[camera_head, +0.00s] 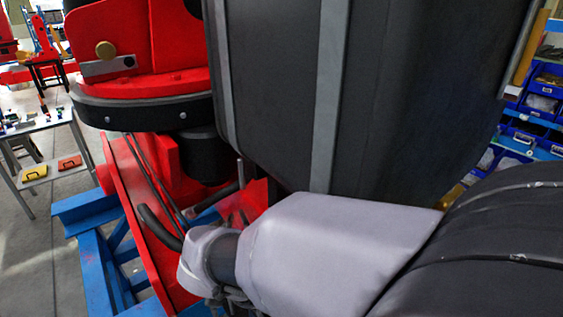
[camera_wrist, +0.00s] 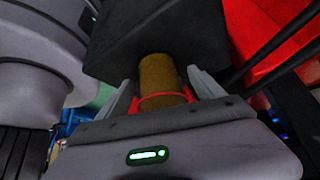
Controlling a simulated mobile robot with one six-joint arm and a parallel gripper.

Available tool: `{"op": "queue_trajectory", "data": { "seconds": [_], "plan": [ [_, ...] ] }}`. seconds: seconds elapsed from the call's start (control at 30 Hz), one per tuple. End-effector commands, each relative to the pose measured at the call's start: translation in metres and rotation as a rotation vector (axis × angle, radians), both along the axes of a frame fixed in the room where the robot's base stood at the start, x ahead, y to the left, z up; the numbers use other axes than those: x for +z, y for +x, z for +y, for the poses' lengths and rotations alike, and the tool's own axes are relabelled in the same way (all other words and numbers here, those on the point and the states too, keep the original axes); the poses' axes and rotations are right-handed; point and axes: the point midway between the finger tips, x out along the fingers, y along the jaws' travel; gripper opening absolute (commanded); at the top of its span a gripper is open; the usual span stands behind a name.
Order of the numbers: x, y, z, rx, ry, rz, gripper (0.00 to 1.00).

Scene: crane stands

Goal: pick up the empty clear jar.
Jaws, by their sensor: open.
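I see no clear jar in either view. My gripper (camera_wrist: 161,80) shows in the wrist view, with its two grey fingers apart. A brownish-yellow cylinder (camera_wrist: 160,74) with a red band at its near end appears between the fingers. I cannot tell whether it lies between them or beyond them, and no contact shows. A large dark block stands right behind it. In the head view my grey arm covers the lower right, and the gripper's fingers cannot be made out.
A large dark body with grey stripes (camera_head: 270,90) fills the head view's middle. Red machinery (camera_head: 150,80) stands left of it, above a blue steel frame (camera_head: 90,210). A small table (camera_head: 35,125) is at far left. Blue bins (camera_head: 540,100) line the right. Floor shows at lower left.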

Motion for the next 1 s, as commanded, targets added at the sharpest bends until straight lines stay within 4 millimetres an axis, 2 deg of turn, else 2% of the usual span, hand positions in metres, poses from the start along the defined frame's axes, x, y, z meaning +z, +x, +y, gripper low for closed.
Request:
{"op": "queue_trajectory", "data": {
  "seconds": [0.13,0.5,0.57,0.77,0.9,1.0],
  "plan": [
    [0.001,0.000,0.000,0.001,0.000,-0.001,0.76],
    [0.001,0.000,0.001,0.001,0.000,-0.001,0.03],
    [0.001,0.000,0.001,0.001,0.000,-0.001,0.00],
    [0.003,0.000,0.001,0.000,0.000,-0.001,0.00],
    [0.017,0.001,0.001,0.001,0.002,-0.004,0.00],
    [0.017,-0.002,0.016,0.005,0.000,0.000,0.00]
  ]
}}
